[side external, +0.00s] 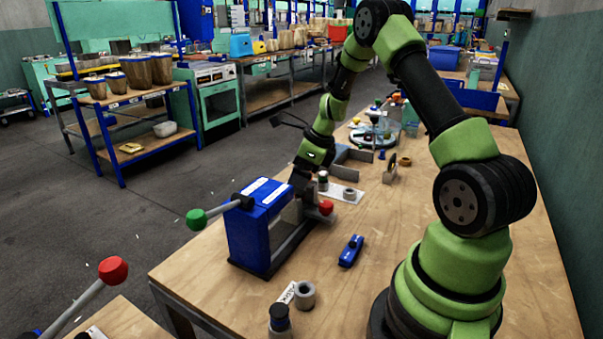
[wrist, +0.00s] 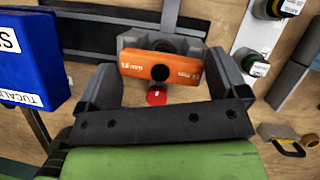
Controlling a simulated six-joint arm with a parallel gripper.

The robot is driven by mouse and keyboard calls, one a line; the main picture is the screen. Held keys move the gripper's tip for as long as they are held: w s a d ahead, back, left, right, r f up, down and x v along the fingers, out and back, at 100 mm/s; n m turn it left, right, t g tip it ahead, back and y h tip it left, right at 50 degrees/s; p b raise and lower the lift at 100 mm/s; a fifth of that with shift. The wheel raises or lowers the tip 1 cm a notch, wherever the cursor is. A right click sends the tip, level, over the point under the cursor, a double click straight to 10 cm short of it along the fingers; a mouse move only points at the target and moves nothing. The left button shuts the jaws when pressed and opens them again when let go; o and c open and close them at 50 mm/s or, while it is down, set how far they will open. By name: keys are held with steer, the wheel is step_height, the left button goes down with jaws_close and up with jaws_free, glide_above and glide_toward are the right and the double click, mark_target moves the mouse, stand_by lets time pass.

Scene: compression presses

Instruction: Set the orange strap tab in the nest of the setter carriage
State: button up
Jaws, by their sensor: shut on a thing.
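The orange strap tab (wrist: 135,66), with printed markings and a dark round hole, is held between the two fingers of my gripper (wrist: 162,76) in the wrist view. The grey setter carriage (wrist: 135,40) shows just beyond the tab and is partly covered by it; its nest is not clearly seen. A red knob (wrist: 156,98) shows between the fingers. In the side view my gripper (side external: 303,183) is low over the carriage end beside the blue press (side external: 247,235), near the red knob (side external: 326,207). The tab is hidden there, and I cannot tell whether it touches the carriage.
The press has a green-knobbed lever (side external: 197,218). A blue tool (side external: 350,251), a grey ring (side external: 304,294) and a dark-capped bottle (side external: 280,318) lie toward the front. Grey brackets (side external: 352,155) stand behind my gripper. The wooden bench is clear between the blue tool and my base.

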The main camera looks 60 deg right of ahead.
steer(key=shift+f, duration=0.55)
stand_by(0.4)
steer(key=o, duration=0.6)
steer(key=v, duration=1)
steer(key=a+r+n, duration=0.8)
steer(key=a, duration=0.1)
steer(key=s+a+r+n+t, duration=0.1)
steer(key=s+a+n, duration=0.3)
steer(key=s+n, duration=0.1)
steer(key=s+a+r+n+t, duration=0.1)
steer(key=s+a+n, duration=0.3)
steer(key=n, duration=0.4)
steer(key=s+a+r+n, duration=0.3)
steer(key=s+a+n, duration=0.2)
steer(key=a+n, duration=0.1)
steer(key=shift+s+r+n+t+y, duration=0.2)
steer(key=shift+s+n+t+y, duration=0.15)
steer(key=shift+n, duration=0.35)
